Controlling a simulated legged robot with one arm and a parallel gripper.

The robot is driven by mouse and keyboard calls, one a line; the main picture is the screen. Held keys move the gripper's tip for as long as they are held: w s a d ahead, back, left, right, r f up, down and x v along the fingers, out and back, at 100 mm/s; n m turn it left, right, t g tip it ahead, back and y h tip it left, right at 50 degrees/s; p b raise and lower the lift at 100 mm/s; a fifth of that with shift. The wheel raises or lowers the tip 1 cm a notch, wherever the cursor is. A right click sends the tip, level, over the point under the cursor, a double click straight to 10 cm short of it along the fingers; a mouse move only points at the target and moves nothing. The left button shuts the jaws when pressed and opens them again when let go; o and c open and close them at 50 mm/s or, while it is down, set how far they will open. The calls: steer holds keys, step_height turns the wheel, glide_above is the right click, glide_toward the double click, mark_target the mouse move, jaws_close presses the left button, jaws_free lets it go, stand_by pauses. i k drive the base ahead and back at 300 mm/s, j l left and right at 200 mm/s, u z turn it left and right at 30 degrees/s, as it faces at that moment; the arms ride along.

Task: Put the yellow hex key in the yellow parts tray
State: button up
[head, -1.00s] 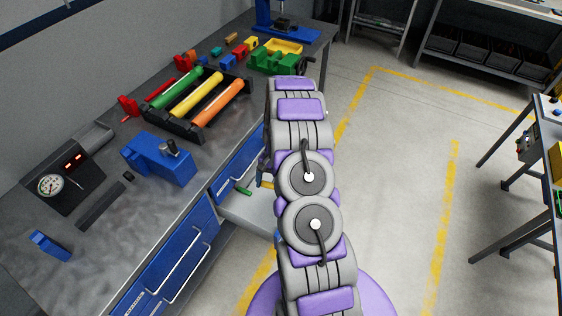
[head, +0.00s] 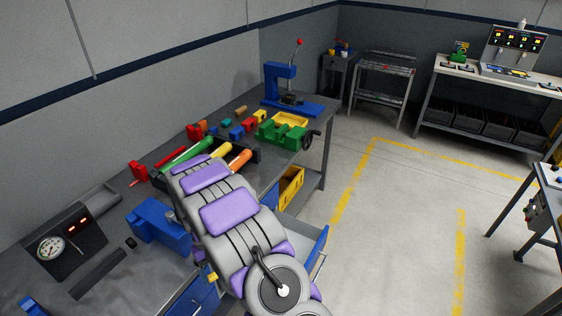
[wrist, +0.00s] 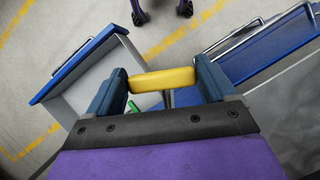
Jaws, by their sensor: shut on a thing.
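My gripper (wrist: 162,82) is shut on the yellow hex key (wrist: 168,77), seen in the wrist view. The yellow handle lies crosswise between the two blue fingers, and a short piece of grey shaft shows below it. In the head view a small yellow piece (head: 213,277) shows beside my arm, likely the held key; my arm hides most of the gripper there. A yellow tray (head: 290,119), which looks like the parts tray, sits on the bench behind the green vise, at the bench's far end.
An open drawer (wrist: 80,68) with a blue front and a green item lies below my gripper. The green vise (head: 281,134), a blue press (head: 282,85) and a rack of coloured tubes (head: 238,153) stand on the bench. A yellow bin (head: 291,188) is below the bench top.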

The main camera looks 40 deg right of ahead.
mark_target(289, 122)
steer(key=l+z, duration=0.8)
steer(key=i+l+z, duration=0.65)
steer(key=i+l, duration=0.2)
steer(key=i+l+z, duration=0.35)
steer(key=i, duration=0.15)
steer(key=i+l+u, duration=0.15)
steer(key=i, duration=0.35)
steer(key=i+l+u, duration=0.1)
steer(key=i, duration=0.4)
steer(key=i+l+u, duration=0.15)
steer(key=i, duration=0.35)
steer(key=i+l+u, duration=0.1)
steer(key=u, duration=0.3)
steer(key=i+l+u, duration=0.25)
steer(key=u, duration=0.2)
steer(key=i+l+u, duration=0.25)
steer(key=u, duration=0.15)
steer(key=i+l+u, duration=0.1)
steer(key=l+u, duration=0.15)
steer(key=u, duration=0.2)
steer(key=i+l+u, duration=0.1)
steer(key=u, duration=0.3)
steer(key=l+u, duration=0.6)
steer(key=u, duration=0.25)
steer(key=l+u, duration=0.25)
steer(key=u, duration=0.15)
steer(key=i+l+u, duration=0.1)
steer(key=l+u, duration=1.05)
steer(key=i+j, duration=0.1)
steer(key=i, duration=0.45)
